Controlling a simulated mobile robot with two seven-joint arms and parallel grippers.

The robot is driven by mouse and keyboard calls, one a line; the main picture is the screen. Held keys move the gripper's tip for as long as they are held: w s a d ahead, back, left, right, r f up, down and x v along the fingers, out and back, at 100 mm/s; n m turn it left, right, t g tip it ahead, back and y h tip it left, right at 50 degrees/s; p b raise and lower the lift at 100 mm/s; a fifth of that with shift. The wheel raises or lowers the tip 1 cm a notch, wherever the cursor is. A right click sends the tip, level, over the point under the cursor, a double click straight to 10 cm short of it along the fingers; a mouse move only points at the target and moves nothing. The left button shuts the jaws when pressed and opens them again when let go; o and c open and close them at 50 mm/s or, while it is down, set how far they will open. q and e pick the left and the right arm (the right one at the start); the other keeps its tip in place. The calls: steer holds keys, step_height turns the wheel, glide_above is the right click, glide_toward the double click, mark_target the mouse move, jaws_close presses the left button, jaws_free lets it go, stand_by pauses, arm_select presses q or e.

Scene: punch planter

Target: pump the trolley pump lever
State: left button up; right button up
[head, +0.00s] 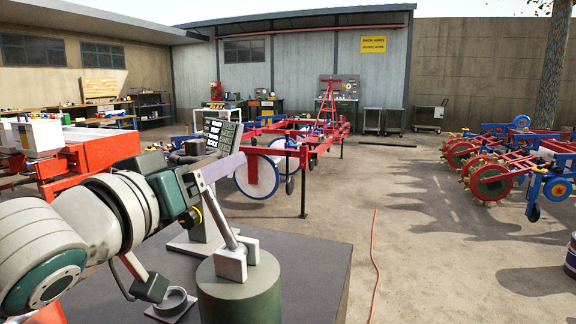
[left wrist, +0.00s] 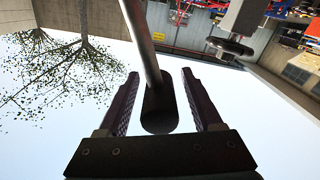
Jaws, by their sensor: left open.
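The pump lever (head: 219,215) is a grey metal rod. It rises at a tilt from a pale bracket (head: 236,262) on a green cylinder (head: 240,290), on a dark flat top (head: 310,270). My left gripper (head: 222,168) is at the lever's upper end and partly hides it. In the left wrist view the lever's black grip (left wrist: 159,108) lies between the two dark purple fingers of my left gripper (left wrist: 160,78). Gaps show on both sides of the grip, so the fingers are open around it. My right gripper is not in view.
A grey panel with dark keys (head: 222,133) stands just behind my left gripper. A ring-shaped part (head: 171,303) lies on the dark top. Red and blue farm machines (head: 300,140) stand behind, others (head: 510,170) at the right. An orange cable (head: 374,260) crosses open concrete.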

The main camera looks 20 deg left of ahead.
arm_select(q)
jaws_close()
stand_by(0.6)
stand_by(0.9)
